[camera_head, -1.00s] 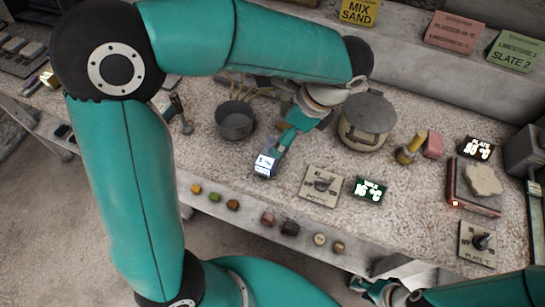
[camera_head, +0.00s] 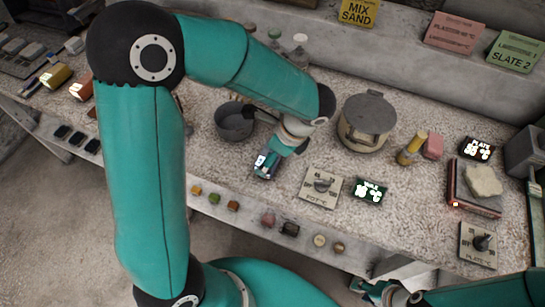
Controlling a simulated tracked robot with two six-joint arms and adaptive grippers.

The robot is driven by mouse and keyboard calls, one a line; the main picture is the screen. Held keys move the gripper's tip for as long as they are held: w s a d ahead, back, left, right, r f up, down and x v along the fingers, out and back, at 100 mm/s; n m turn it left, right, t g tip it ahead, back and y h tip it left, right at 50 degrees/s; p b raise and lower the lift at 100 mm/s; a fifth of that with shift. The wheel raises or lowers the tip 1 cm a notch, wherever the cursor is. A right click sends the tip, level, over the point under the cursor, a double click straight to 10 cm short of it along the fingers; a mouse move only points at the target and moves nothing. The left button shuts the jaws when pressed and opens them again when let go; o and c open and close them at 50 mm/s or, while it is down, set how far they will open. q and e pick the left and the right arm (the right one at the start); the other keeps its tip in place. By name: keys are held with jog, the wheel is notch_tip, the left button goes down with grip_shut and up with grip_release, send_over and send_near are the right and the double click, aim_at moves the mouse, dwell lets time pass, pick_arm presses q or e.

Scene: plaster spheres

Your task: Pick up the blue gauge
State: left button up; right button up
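The blue gauge (camera_head: 264,161), a small blue body with a bright white display, is on the speckled bench (camera_head: 330,235) near its front edge, left of the pot dial. My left gripper (camera_head: 275,154) reaches down to it from above; the wrist hides much of the fingers, and I cannot tell whether they grip the gauge or only sit beside it. My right gripper (camera_head: 374,289) is low in the picture, in front of the bench and far from the gauge. Its fingers are too small and partly hidden to judge.
A dark pan (camera_head: 233,124) stands left of the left wrist and a lidded pot (camera_head: 366,125) stands to its right. The pot dial plate (camera_head: 321,187) and a small display (camera_head: 371,191) lie right of the gauge. Several coloured pieces line the front edge.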

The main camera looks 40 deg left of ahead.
pick_arm(q)
jog(key=c, duration=0.9)
jog(key=shift+r, duration=0.1)
notch_tip(320, 180, up, 20)
jog(key=shift+p, duration=0.75)
